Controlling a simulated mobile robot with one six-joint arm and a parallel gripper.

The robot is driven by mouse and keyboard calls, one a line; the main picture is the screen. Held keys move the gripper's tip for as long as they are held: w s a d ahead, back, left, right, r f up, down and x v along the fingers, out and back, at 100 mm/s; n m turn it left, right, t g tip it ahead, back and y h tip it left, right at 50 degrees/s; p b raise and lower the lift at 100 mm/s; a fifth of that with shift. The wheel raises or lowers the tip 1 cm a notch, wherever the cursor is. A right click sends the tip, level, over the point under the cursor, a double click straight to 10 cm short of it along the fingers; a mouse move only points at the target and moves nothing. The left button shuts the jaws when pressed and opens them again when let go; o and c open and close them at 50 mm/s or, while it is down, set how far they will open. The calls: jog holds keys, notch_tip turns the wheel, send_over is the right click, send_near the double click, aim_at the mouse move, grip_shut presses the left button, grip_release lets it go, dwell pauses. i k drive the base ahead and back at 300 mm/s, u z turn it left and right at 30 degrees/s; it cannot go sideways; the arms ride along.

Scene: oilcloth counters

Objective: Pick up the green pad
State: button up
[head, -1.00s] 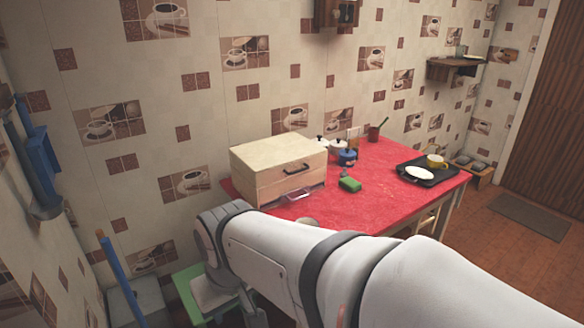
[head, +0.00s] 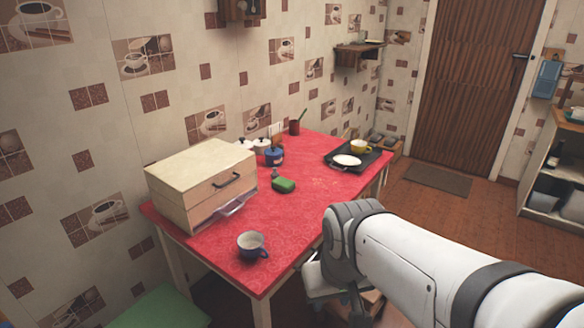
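The green pad (head: 284,185) lies on the red-topped table (head: 318,187), near the middle. It is to the right of a wooden box and in front of a blue pot. My arm comes in from the lower right of the head view. Its end is low, in front of the table's near edge and apart from the pad. My gripper (head: 357,306) shows only in part and small below the wrist, so its fingers cannot be made out.
A black tray (head: 372,158) with a white dish (head: 346,160) and a yellow cup (head: 359,147) is at right. The table's front middle is clear.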

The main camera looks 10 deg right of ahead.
aim_at(281, 184)
jog(key=z, duration=0.05)
jog(key=i, duration=1)
jog(key=z, duration=0.05)
